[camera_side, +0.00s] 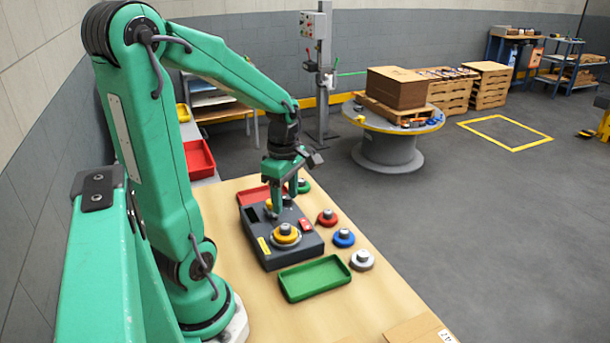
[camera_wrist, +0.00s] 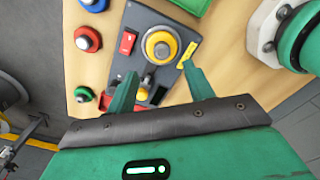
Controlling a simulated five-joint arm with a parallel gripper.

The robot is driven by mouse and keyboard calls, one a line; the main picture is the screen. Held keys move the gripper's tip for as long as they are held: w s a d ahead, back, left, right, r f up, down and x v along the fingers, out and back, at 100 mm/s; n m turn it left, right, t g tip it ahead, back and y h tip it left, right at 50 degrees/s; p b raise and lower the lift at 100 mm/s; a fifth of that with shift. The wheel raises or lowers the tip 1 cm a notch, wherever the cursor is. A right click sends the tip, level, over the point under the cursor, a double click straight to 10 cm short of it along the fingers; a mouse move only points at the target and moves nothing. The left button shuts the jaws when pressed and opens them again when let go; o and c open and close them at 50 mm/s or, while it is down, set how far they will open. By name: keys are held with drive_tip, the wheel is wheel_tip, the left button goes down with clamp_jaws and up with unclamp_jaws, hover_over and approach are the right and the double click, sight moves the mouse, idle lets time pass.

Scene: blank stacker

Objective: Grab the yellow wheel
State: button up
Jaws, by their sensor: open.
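A yellow wheel (camera_side: 285,238) with a silver hub sits on the near part of a dark grey fixture (camera_side: 272,258). In the wrist view the yellow wheel (camera_wrist: 149,46) is just beyond my fingertips, with nothing gripping it. My gripper (camera_side: 283,205) is low over the fixture, behind the wheel in the side view, its fingers apart. The wrist view shows my gripper (camera_wrist: 162,74) open, one finger on each side of a gap. A second, smaller yellow part (camera_wrist: 142,94) shows between the fingers, close to the left one; the fingers partly hide it in the side view.
Red (camera_side: 327,217), blue (camera_side: 344,238), silver (camera_side: 362,260) and green (camera_side: 304,186) wheels stand right of the fixture. A green tray (camera_side: 315,279) lies in front, a red tray (camera_side: 254,195) behind. A red button (camera_side: 305,225) sits on the fixture. The table's front is mostly clear.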

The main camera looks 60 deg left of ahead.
sight(285, 226)
drive_tip(key=shift+f, duration=1.25)
drive_tip(key=shift+f, duration=0.1)
drive_tip(key=shift+s+f, duration=0.15)
drive_tip(key=shift+f, duration=2.3)
drive_tip(key=c, duration=1.1)
drive_tip(key=shift+r, duration=0.2)
